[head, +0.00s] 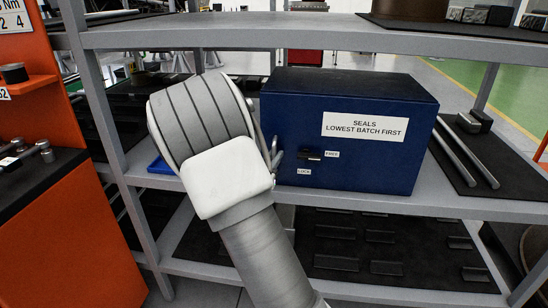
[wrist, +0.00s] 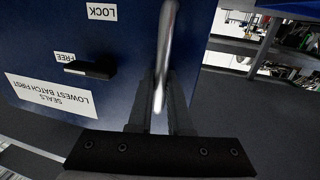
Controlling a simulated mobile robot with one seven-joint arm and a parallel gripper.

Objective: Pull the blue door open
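The blue door (head: 350,160) is the front of a dark blue box on the middle shelf, and looks closed. It bears a white label, "SEALS LOWEST BATCH FIRST" (head: 364,127). Its black latch (head: 310,155) points at the FREE label, with LOCK below it; the latch also shows in the wrist view (wrist: 90,69), upside down. The metal bar handle (wrist: 164,50) is near the door's left edge in the head view. My gripper (wrist: 161,85) has its fingers on both sides of the handle, apparently shut on it. In the head view my arm hides the fingers.
The grey shelf (head: 375,202) carries the box, and an upper shelf (head: 330,32) runs just above it. Metal rods (head: 464,152) lie on a dark mat to the right. A grey upright and an orange cabinet (head: 70,230) stand on the left.

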